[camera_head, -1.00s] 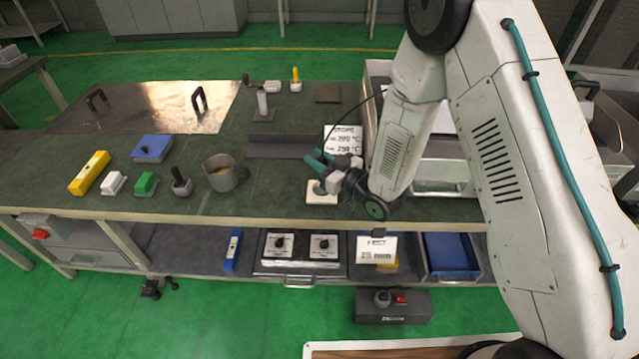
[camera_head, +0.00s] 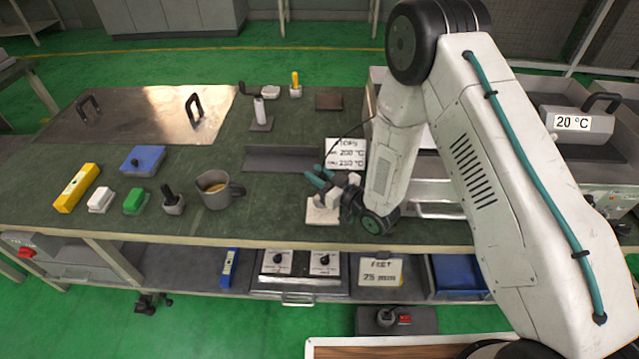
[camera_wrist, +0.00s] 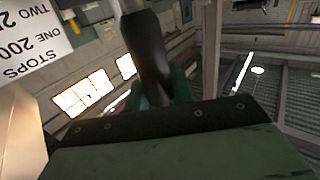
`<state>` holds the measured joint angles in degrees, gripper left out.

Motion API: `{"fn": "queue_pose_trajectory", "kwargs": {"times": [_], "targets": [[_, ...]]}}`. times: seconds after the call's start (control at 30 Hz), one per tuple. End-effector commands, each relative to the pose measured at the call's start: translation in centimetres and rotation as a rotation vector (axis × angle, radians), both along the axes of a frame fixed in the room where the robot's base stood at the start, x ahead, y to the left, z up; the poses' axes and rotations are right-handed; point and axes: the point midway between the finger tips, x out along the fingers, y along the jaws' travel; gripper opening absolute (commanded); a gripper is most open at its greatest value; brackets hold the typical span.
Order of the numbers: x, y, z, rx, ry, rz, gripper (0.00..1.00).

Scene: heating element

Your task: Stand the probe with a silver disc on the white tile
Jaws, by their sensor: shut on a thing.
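My gripper (camera_head: 323,180) has teal fingers and is low over the white tile (camera_head: 316,216), near the front edge of the green bench. It is shut on a dark, rounded handle (camera_wrist: 148,55), which stands between the fingers in the wrist view. This looks like the probe's handle; a thin black cable runs down toward the gripper in the head view. The probe's lower end and any silver disc are hidden by the gripper, so I cannot tell whether it touches the tile.
A STOPS sign (camera_head: 346,155) stands close behind my gripper, beside a dark angled bar (camera_head: 280,158). A grey mug (camera_head: 222,192) stands to the left, with a dark-handled block (camera_head: 173,203) farther left. The bench between mug and tile is clear.

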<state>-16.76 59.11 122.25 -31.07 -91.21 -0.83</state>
Motion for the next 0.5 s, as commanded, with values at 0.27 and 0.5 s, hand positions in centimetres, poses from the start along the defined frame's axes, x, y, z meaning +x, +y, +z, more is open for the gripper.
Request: {"fn": "queue_pose_trajectory", "kwargs": {"times": [0.27, 0.5], "targets": [[0.0, -0.2, -3.2, 0.0, 0.001, -0.003, 0.0], [0.1, -0.3, -3.2, 0.001, 0.001, -0.004, 0.0]]}}
